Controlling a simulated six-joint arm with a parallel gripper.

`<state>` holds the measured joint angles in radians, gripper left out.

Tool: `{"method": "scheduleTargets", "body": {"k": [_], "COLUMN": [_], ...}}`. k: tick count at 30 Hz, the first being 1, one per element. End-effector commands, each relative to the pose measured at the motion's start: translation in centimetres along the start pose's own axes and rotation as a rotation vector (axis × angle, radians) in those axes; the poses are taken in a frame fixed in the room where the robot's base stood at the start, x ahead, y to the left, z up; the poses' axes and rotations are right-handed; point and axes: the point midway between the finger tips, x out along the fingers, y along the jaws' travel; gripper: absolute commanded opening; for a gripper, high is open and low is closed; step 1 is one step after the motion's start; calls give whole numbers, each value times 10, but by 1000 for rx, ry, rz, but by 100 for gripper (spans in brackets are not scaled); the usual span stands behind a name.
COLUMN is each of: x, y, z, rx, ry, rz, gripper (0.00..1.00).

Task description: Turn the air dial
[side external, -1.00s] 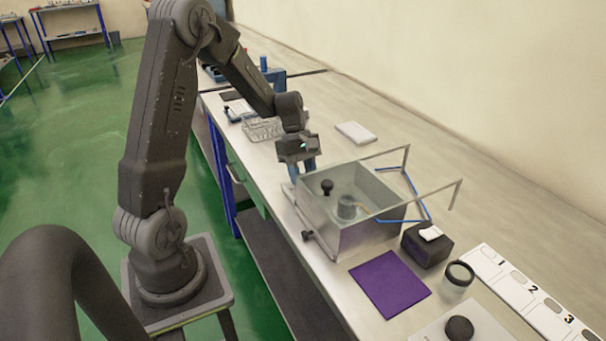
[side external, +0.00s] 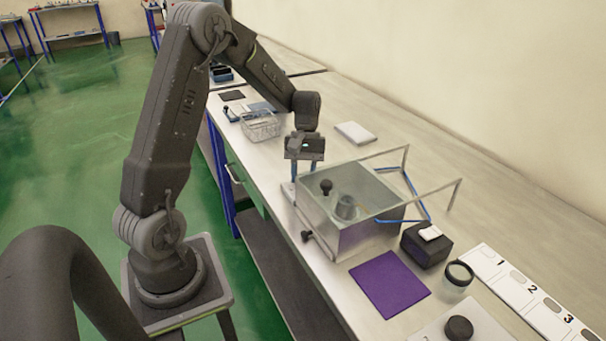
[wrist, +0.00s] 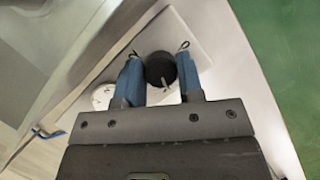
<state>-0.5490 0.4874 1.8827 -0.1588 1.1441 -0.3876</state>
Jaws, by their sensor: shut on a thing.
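In the wrist view the air dial (wrist: 160,66), a dark round knob, sits between the two blue fingers of my gripper (wrist: 160,74). The fingers are shut on its two sides. A small light mark shows near its lower edge. A round white gauge face (wrist: 103,96) is beside it to the left, on a pale plate. In the side view my gripper (side external: 305,172) points down at the left end of the grey metal box (side external: 345,240). The dial cannot be made out there.
A purple mat (side external: 390,284), a black block (side external: 426,245) and a jar (side external: 458,278) stand to the right.

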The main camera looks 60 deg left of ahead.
Motion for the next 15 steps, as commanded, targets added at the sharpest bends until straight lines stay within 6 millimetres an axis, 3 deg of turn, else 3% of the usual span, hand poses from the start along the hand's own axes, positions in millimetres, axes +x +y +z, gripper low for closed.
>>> {"method": "scheduleTargets", "body": {"k": [15], "x": [1], "y": [-1], "z": [1], "rx": [178], "ry": [4], "rz": [-78], "gripper": [11]}}
